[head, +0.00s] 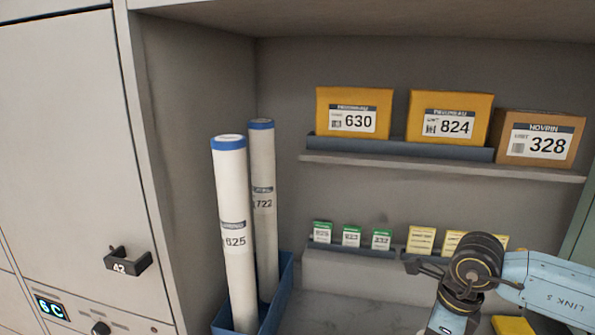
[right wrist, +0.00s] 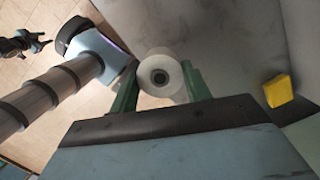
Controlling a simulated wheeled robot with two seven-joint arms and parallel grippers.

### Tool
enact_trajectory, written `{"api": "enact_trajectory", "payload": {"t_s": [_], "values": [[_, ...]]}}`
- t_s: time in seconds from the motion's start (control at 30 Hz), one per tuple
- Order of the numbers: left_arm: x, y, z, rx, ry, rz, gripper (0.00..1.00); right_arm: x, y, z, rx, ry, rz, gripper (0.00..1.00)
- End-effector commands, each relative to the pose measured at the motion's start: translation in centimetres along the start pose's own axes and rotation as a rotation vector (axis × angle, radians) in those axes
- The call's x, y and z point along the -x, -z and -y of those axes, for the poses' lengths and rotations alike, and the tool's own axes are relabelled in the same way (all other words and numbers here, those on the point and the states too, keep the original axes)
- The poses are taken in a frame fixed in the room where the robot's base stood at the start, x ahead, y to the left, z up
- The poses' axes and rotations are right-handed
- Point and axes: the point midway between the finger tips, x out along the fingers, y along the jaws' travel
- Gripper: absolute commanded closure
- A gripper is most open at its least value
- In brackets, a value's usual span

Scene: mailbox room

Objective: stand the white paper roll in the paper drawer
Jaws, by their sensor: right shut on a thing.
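The white paper roll (right wrist: 160,66) shows end-on in the right wrist view, with a dark hollow core. My right gripper (right wrist: 158,80) is shut on it, one green finger on each side. The roll does not show in the head view, where only part of my right arm enters at the lower right. I cannot make out a paper drawer in either view. My left gripper does not clearly show; a dark pronged part at the upper left of the right wrist view is too small to tell.
Tall tubes 625 (head: 233,230) and 722 (head: 263,205) stand in a blue bin (head: 284,292) in the alcove. Boxes 630 (head: 354,97), 824 (head: 450,100) and 328 (head: 541,122) sit on the shelf. Small labelled packets stand below.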

Motion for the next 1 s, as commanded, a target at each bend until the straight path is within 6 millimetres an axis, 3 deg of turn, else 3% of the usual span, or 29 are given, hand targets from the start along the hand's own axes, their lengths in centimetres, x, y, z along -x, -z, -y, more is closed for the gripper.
{"api": "enact_trajectory", "payload": {"t_s": [1.0], "values": [[0.0,0.0,0.0,0.000,0.000,0.000,0.64,3.1,-2.0,-4.5,1.947,-0.296,-0.003,0.79]]}}
